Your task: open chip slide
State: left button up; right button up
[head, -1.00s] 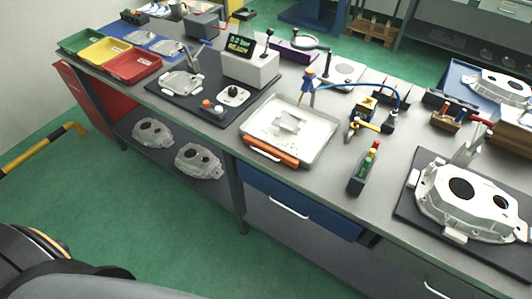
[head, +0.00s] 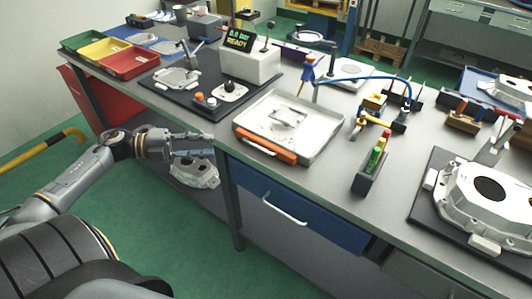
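A shallow light metal tray (head: 322,145) with a small metal plate in it sits at the bench's front edge, with an orange bar (head: 264,146) along its front. Below it a blue drawer (head: 325,222) with a silver handle (head: 285,209) looks closed. Nothing is labelled, so I cannot tell for sure which is the chip slide. My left gripper (head: 208,144) is in front of the bench edge, left of the tray and drawer handle. Its fingers look apart, with nothing seen between them. My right gripper is not in view.
A casting (head: 198,172) lies on the lower shelf behind my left gripper. A control box (head: 250,64), a holder with green and red bottles (head: 372,172) and a large casting (head: 482,200) on a dark mat stand on the bench. The green floor in front is free.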

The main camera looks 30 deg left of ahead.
aim_at(253, 144)
pick_arm(q)
jog(key=p+x, duration=0.1)
jog(key=x, duration=1.2)
jog(key=shift+w+d+p, duration=0.15)
jog(key=shift+p, duration=0.15)
grip_shut()
